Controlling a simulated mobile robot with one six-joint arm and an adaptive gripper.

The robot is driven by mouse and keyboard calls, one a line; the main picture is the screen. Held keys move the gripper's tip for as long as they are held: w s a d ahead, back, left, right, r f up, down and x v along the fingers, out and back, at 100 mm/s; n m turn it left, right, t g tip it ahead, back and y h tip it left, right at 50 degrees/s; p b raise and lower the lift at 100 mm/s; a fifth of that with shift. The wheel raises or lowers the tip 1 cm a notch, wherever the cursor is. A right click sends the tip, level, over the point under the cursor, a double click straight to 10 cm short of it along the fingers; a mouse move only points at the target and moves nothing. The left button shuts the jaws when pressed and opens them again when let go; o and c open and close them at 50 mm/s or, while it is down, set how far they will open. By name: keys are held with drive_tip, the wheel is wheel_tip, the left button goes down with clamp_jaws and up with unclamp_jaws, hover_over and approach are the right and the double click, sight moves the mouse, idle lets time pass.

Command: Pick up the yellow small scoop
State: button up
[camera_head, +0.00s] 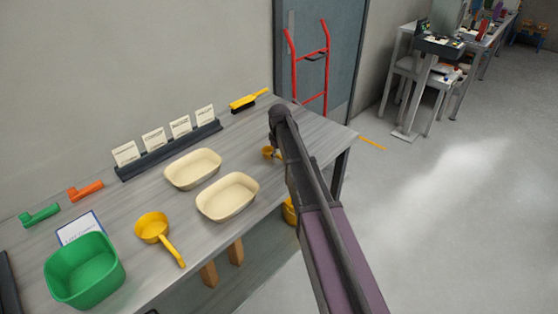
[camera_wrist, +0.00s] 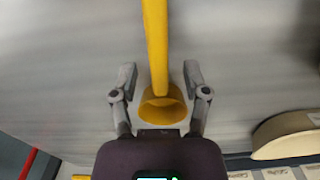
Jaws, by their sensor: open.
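The yellow small scoop (camera_head: 267,153) lies on the grey table, mostly hidden behind my arm in the head view. In the wrist view the scoop's yellow handle (camera_wrist: 155,45) runs from the top edge down between my fingers, to its round cup (camera_wrist: 162,106) just in front of the palm. My gripper (camera_wrist: 159,77) is open, one finger on each side of the scoop, with visible gaps to the handle. In the head view my fingers are hidden behind the arm. A larger yellow scoop (camera_head: 152,227) lies further left on the table.
Two cream trays (camera_head: 228,196) (camera_head: 193,168) stand left of my arm; one shows in the wrist view (camera_wrist: 285,137). A card rack (camera_head: 170,150) and yellow brush (camera_head: 248,100) lie along the wall. A green bin (camera_head: 85,270) stands front left. A red hand truck (camera_head: 309,65) stands beyond the table.

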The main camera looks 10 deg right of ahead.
sight(279, 155)
drive_tip(key=shift+c, duration=0.2)
clamp_jaws()
drive_tip(key=shift+r, duration=0.15)
idle(0.3)
wheel_tip(279, 155, up, 4)
drive_tip(key=p, duration=0.4)
drive_tip(key=shift+f, duration=0.2)
drive_tip(key=s+a, duration=0.1)
drive_tip(key=s, duration=0.4)
drive_tip(key=s+a, duration=0.1)
drive_tip(key=s, duration=0.4)
drive_tip(key=s+a+r+p, duration=0.1)
drive_tip(key=s+a, duration=0.1)
drive_tip(key=s, duration=0.3)
drive_tip(key=shift+s, duration=0.25)
